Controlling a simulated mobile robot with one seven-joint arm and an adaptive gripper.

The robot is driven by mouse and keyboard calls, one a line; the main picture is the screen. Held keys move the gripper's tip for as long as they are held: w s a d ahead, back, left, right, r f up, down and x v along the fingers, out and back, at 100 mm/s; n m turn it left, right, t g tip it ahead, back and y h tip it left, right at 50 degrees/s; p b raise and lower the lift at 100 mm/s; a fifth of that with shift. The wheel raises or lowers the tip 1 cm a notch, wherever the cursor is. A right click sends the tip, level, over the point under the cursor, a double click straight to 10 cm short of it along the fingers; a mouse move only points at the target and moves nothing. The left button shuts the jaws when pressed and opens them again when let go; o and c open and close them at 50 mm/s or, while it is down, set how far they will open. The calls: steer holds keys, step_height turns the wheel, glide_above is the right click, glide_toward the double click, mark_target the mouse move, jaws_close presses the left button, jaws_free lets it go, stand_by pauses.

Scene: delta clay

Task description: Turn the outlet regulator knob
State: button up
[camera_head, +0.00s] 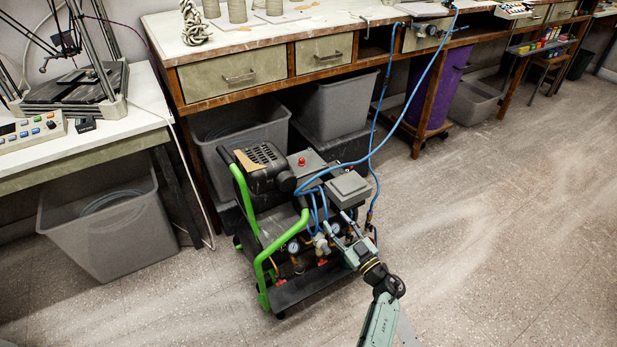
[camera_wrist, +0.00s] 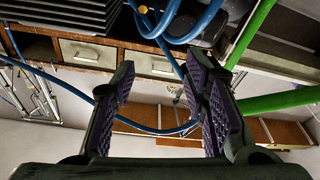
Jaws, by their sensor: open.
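The air compressor (camera_head: 265,205), black with a green handle frame, stands on the floor in the head view. Its front carries round gauges, including one on the left (camera_head: 293,247), and small brass and pale fittings (camera_head: 320,243) close to my gripper. I cannot tell which fitting is the outlet regulator knob; my gripper partly covers this area. My gripper (camera_head: 338,223) reaches over the compressor's front right side. In the wrist view my gripper (camera_wrist: 163,92) is open, with nothing held between its dark, purple-padded fingers. A brass fitting (camera_wrist: 143,10) and blue hoses show at the top edge there.
A blue hose (camera_head: 420,95) runs from the compressor up to the wooden workbench (camera_head: 235,48). Grey bins (camera_head: 112,235) stand under the left table and bench. A purple bin (camera_head: 437,88) is farther right. The floor to the right (camera_head: 500,220) is clear.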

steer(key=w+a+r+n+y, duration=0.1)
steer(key=a+r, duration=0.3)
steer(key=r, duration=0.4)
steer(key=w+a+r+n+t+y, duration=0.1)
steer(key=w+a+r+n+y, duration=0.1)
steer(key=a+r, duration=0.3)
steer(key=shift+r, duration=1.6)
steer(key=shift+a+f, duration=0.1)
